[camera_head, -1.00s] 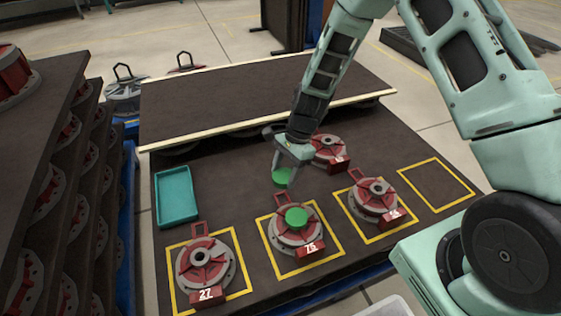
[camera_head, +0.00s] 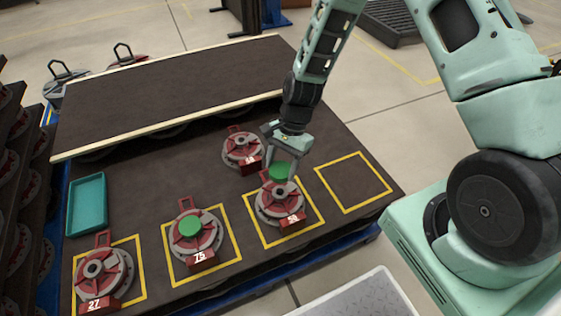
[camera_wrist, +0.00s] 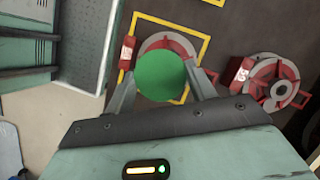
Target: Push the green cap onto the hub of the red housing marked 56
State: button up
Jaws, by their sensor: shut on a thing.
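The red housing marked 56 (camera_head: 267,210) sits on a grey flange inside a yellow square, its number plate (camera_head: 293,219) facing the front. My gripper (camera_head: 279,168) is shut on the green cap (camera_head: 280,174), near the back of this housing in the head view. In the wrist view the green cap (camera_wrist: 160,77) lies between the fingers and covers the middle of the housing (camera_wrist: 173,42), so the hub is hidden there. The cap looks raised above the housing; the exact gap cannot be told.
Housing 75 (camera_head: 212,235) carries another green cap (camera_head: 190,227). Housing 27 (camera_head: 117,281) has a bare hub. Another red housing (camera_head: 236,150) stands behind, left of my gripper. A teal tray (camera_head: 86,205) lies at left. The right yellow square (camera_head: 353,182) is empty.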

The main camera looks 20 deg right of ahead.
aim_at(279, 192)
jog(key=shift+f+b, duration=4.4)
jog(key=shift+f, duration=0.55)
jog(key=o, duration=1)
jog(key=shift+r, duration=0.1)
jog(key=p+v, duration=0.5)
jog(key=v, duration=1.2)
jog(key=shift+w+r, duration=0.1)
